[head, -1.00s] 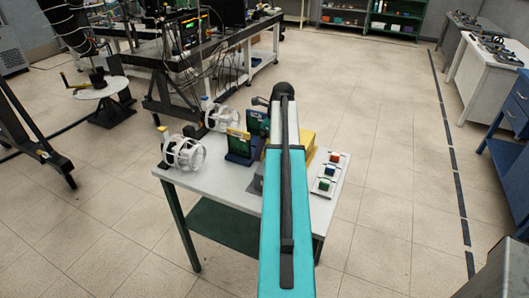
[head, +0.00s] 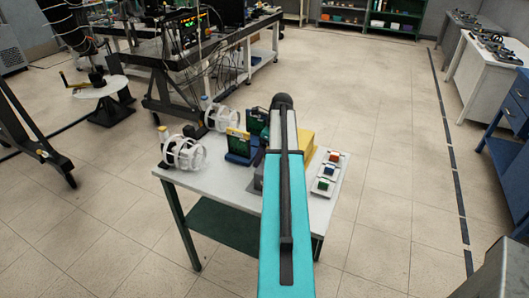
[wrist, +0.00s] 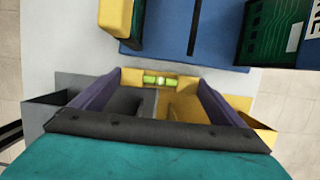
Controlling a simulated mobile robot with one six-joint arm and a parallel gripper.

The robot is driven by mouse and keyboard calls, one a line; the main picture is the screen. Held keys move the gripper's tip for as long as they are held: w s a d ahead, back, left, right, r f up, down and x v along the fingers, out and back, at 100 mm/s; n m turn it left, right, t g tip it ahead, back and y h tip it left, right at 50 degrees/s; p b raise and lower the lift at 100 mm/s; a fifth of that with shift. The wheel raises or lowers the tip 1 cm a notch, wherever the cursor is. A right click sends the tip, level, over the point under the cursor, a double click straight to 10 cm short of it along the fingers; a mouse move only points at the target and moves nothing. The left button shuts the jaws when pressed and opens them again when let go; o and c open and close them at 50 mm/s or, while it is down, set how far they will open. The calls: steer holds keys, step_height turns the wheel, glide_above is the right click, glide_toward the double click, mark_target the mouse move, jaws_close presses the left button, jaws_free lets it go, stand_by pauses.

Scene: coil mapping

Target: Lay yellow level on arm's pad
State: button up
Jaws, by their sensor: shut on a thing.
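The yellow level (wrist: 160,80), with a bright green vial in its middle, is held crosswise between the two purple fingers of my gripper (wrist: 159,77) in the wrist view. It is above the white table. In the head view my own arm hides the gripper and the level. I cannot pick out the arm's pad in either view.
Below the gripper are a grey bin (wrist: 52,104) and a yellow bin (wrist: 252,108). A blue base (wrist: 215,28) and a green board (wrist: 270,35) lie beyond. On the table (head: 222,184) stand white ring frames (head: 184,154) and a tray of coloured blocks (head: 316,188).

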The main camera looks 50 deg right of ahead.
steer(key=shift+f, duration=0.1)
steer(key=o, duration=0.9)
steer(key=b+v, duration=0.2)
steer(key=v, duration=1)
steer(key=shift+w, duration=0.1)
